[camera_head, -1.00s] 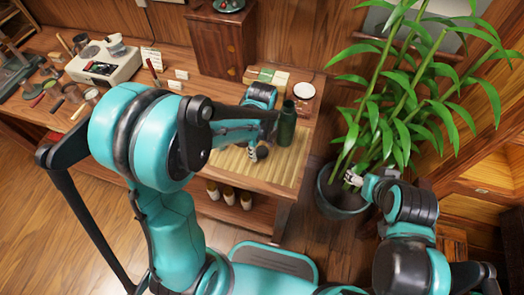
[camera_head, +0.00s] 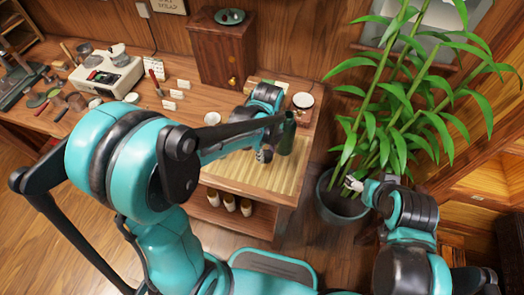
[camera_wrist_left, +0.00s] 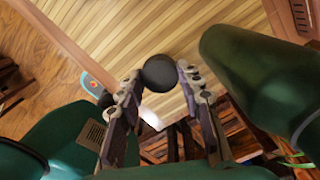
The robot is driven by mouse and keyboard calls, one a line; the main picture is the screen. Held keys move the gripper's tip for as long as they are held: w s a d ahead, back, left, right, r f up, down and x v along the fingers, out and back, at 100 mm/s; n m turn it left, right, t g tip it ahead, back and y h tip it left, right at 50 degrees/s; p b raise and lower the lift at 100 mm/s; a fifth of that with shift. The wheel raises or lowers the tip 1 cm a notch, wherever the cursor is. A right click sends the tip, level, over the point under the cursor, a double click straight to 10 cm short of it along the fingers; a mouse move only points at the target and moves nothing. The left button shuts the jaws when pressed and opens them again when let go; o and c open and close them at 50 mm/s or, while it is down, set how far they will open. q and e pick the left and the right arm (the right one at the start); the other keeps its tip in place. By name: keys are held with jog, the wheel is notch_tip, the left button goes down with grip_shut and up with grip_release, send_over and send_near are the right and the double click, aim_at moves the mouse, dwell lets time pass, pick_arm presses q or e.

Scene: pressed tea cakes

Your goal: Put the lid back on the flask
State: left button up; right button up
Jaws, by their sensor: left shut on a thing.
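The dark green flask (camera_head: 286,140) stands upright at the right end of the slatted bamboo tray (camera_head: 235,178). It also shows large at the right of the left wrist view (camera_wrist_left: 258,75). My left gripper (camera_head: 264,154) is beside it, just to its left. In the left wrist view, its two fingers (camera_wrist_left: 160,88) are shut on a round black lid (camera_wrist_left: 159,71), held apart from the flask. The flask's mouth is not clear to see. My right gripper (camera_head: 352,184) is over the plant pot at the right, too small to tell if open.
The potted plant (camera_head: 342,205) stands right of the table. A white cup (camera_head: 212,118) is behind my left arm, and a round white-topped jar (camera_head: 303,101) stands behind the flask. A wooden cabinet (camera_head: 222,58) is at the back. Several bottles (camera_head: 229,202) sit on the shelf below.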

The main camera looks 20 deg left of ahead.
pick_arm(q)
jog(key=s+d+r+p, duration=0.2)
jog(key=s+d+r, duration=0.2)
jog(key=d, duration=0.4)
jog(key=shift+s+d+r, duration=0.25)
jog(key=shift+d+r, duration=0.1)
jog(key=shift+r, duration=0.55)
pick_arm(e)
notch_tip(320, 180, up, 3)
jog(key=shift+f, duration=0.1)
jog(key=shift+o, duration=0.4)
